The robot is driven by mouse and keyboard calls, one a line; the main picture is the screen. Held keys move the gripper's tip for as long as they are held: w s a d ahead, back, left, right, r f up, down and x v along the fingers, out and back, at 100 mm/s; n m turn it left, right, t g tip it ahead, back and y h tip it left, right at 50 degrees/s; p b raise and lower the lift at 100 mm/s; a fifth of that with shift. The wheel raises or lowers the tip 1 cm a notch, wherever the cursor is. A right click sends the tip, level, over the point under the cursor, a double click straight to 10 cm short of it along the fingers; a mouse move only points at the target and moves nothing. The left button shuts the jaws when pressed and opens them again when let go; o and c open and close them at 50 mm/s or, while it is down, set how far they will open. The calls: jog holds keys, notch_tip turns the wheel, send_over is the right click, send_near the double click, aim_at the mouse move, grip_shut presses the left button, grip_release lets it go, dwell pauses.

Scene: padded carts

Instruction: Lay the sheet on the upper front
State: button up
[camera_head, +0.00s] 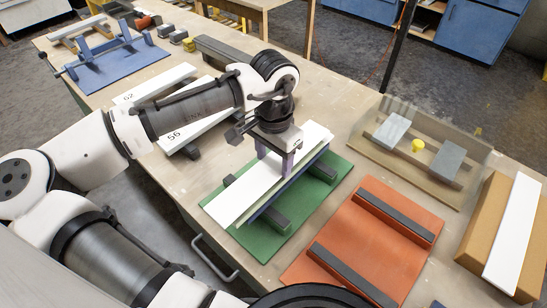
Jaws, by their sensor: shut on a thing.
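A dark blue edge shows just below the sheet on the right side. Two dark padded bars, a nearer one (268,212) and a farther one (322,172), stick out from under it. I cannot tell whether the sheet touches what is below. My wrist hides part of it.
An orange mat (373,239) with two dark bars lies to the right, bare. Beyond are a clear-walled tray (380,155) with grey blocks and a yellow piece, and a cardboard box (490,238) with a white strip (514,232). Numbered white boards (184,135) lie left.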

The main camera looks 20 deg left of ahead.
aim_at(273, 165)
jog(key=shift+f, duration=0.4)
jog(key=shift+f, duration=0.1)
jog(key=o, duration=0.9)
jog(key=shift+o, duration=0.2)
notch_tip(273, 165, up, 12)
jog(key=shift+b, duration=0.35)
